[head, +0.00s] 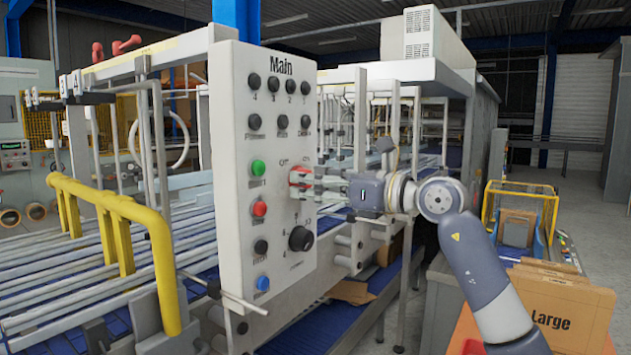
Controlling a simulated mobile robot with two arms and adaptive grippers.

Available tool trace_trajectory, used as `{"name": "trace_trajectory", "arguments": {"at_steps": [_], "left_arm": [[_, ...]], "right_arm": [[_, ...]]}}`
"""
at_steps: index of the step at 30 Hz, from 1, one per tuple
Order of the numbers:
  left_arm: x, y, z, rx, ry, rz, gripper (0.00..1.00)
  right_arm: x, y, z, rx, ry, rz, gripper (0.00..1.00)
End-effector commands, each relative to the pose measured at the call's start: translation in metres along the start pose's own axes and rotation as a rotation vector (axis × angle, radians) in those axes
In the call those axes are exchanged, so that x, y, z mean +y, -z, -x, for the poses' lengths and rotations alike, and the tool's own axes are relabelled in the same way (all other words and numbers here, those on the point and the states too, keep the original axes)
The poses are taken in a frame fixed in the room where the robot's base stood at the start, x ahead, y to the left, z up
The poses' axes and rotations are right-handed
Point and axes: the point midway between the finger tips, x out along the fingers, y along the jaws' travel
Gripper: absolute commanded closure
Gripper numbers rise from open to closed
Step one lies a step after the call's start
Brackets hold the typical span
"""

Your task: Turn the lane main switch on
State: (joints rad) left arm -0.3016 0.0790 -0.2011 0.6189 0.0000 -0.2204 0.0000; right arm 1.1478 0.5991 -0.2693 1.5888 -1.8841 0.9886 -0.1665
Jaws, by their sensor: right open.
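The white control panel (226,190), headed "Main", stands in the middle of the head view. A red and white switch (299,175) sits on its right side at mid height, below small lettering that I cannot read fully. My right gripper (305,184) comes in from the right. Its open fingers point at the switch and their tips overlap it in the picture. The tips partly hide the switch, so I cannot tell whether they touch it or how its handle is turned. My left gripper is not in view.
The panel also bears several black knobs, a green button (258,167), a red button (260,208), a blue button (263,283) and a large black dial (300,238). A yellow rail (115,205) stands at left. Cardboard marked "Large" (560,310) is at lower right.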

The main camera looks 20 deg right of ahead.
Motion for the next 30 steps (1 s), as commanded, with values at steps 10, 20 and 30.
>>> {"name": "trace_trajectory", "arguments": {"at_steps": [10, 20, 30], "left_arm": [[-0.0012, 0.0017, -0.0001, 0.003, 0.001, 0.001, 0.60], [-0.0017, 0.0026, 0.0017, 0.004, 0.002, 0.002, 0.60], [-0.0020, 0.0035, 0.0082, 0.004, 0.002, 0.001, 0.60]], "right_arm": [[0.0000, -0.0003, 0.0004, -0.001, 0.000, -0.001, 0.90], [0.0001, -0.0008, 0.0004, -0.001, 0.000, -0.056, 0.90], [0.0001, -0.0021, 0.0007, -0.001, 0.001, -0.299, 0.90]]}}
